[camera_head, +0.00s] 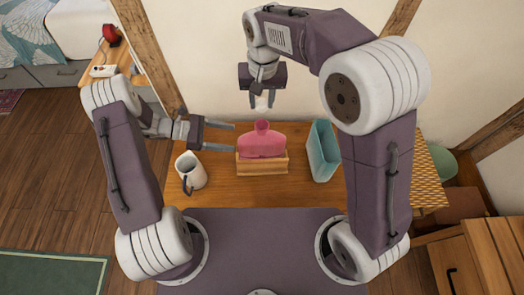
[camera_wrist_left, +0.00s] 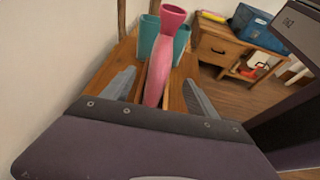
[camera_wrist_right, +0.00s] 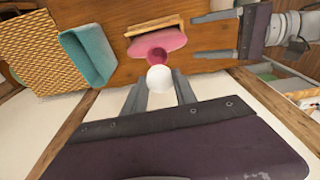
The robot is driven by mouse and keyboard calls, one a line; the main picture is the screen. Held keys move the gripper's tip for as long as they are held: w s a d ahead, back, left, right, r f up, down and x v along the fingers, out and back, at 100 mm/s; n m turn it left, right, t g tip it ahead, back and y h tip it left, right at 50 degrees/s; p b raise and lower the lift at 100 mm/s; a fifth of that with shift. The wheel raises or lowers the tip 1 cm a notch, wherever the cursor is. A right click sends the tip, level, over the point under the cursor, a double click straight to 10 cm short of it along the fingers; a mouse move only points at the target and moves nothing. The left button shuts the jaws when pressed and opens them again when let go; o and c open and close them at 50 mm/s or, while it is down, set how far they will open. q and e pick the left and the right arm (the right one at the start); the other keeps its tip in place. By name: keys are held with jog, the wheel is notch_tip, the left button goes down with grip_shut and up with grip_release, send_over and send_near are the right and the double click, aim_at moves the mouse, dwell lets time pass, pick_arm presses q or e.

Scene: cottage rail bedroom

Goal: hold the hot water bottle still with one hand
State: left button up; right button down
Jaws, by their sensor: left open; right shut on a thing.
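The pink hot water bottle (camera_head: 262,144) stands upright in a wooden holder (camera_head: 262,168) on the table. Its flared neck points up; the left wrist view shows the bottle (camera_wrist_left: 160,70) edge-on, between and beyond the finger lines. My left gripper (camera_head: 236,138) is open at the bottle's left side, its fingertips around the near edge; I cannot tell whether they touch it. My right gripper (camera_head: 262,101) is above the bottle, shut on a small white round thing (camera_wrist_right: 159,79). In the right wrist view this lies in front of the bottle's neck (camera_wrist_right: 156,57).
A white jug (camera_head: 191,172) stands left of the holder, close below my left gripper. A teal open container (camera_head: 322,152) stands right of it. A woven mat (camera_head: 428,180) covers the table's right end. A wall is close behind the table.

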aim_at(258, 142)
pick_arm(q)
jog(key=x, duration=1.1)
jog(key=shift+d+f, duration=0.2)
grip_shut()
pick_arm(e)
jog(key=shift+f, duration=2.5)
